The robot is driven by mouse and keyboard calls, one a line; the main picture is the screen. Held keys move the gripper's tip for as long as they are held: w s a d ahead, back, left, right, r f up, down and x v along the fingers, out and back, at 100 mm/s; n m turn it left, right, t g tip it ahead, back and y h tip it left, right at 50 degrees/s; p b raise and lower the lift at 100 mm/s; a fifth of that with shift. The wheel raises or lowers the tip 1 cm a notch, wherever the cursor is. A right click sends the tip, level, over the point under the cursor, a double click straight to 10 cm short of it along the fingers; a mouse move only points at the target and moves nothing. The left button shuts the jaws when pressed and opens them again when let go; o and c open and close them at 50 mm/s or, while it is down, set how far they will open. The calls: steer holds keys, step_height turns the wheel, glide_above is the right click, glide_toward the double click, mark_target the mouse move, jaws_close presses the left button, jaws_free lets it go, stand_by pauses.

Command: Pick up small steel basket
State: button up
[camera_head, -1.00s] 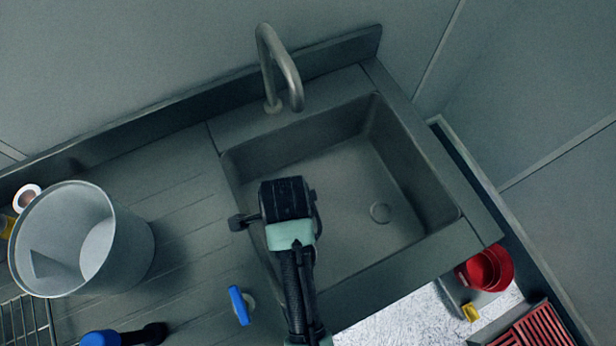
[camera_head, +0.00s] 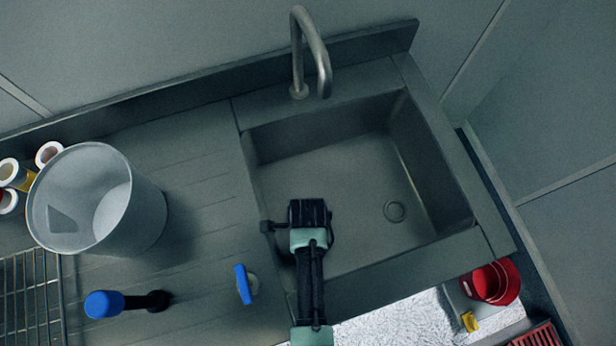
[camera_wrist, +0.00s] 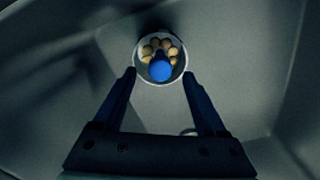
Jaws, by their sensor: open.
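In the wrist view, a small round container (camera_wrist: 139,62) with a pale rim, probably the small steel basket, sits inside the sink. It holds several tan balls and one blue ball (camera_wrist: 160,70). My gripper (camera_wrist: 159,76) is open and empty, with its two dark fingertips reaching toward the near left and near right of the container's rim. I cannot tell whether they touch it. In the head view, my gripper (camera_head: 309,213) is over the left part of the sink (camera_head: 350,180) and hides the container.
A large grey bucket (camera_head: 140,215), a wire rack (camera_head: 30,290), a blue-handled tool (camera_head: 104,304) and a blue brush-like item (camera_head: 243,284) stand left on the drainboard. A tap (camera_head: 314,50) rises behind the sink. A red bucket (camera_head: 496,281) is at lower right.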

steer(key=shift+f, duration=1.1)
jaws_close()
steer(key=shift+r, duration=0.1)
stand_by(0.5)
